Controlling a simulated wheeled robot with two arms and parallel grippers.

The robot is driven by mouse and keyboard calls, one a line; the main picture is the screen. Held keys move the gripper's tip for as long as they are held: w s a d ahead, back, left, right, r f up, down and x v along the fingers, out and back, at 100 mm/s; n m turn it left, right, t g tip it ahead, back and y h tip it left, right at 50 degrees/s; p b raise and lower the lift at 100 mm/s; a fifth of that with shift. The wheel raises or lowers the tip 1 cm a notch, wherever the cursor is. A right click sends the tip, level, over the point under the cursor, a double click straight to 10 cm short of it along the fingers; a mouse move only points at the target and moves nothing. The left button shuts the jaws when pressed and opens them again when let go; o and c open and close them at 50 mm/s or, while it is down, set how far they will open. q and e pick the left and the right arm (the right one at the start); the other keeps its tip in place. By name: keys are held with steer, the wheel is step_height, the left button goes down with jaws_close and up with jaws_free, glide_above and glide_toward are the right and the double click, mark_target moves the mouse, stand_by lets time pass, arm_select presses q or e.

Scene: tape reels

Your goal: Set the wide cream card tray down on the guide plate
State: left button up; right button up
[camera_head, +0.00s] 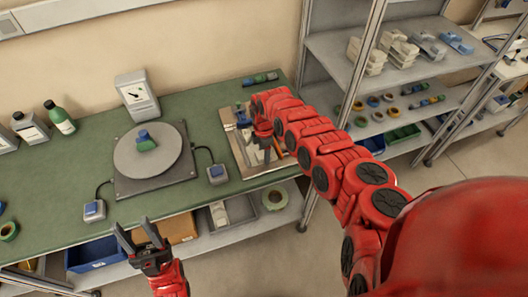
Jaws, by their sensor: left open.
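A flat, pale cream-and-tan piece (241,148) lies on the right part of the green workbench. I cannot tell whether it is the card tray, the guide plate or both together. My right gripper (267,150) points down over it, and my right arm hides its right side. Its fingers are small and dark here, so I cannot tell whether they hold anything. My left gripper (138,237) is open and empty, in front of the bench's front edge, far from the pale piece.
A round grey turntable (130,165) on a dark base carries a small blue-and-green object (146,141). Small switch boxes (217,174) are cabled beside it. A dial box (137,96) and bottles (60,118) stand at the back. Grey shelves (340,60) stand to the right.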

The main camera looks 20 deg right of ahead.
steer(key=shift+o, duration=1.2)
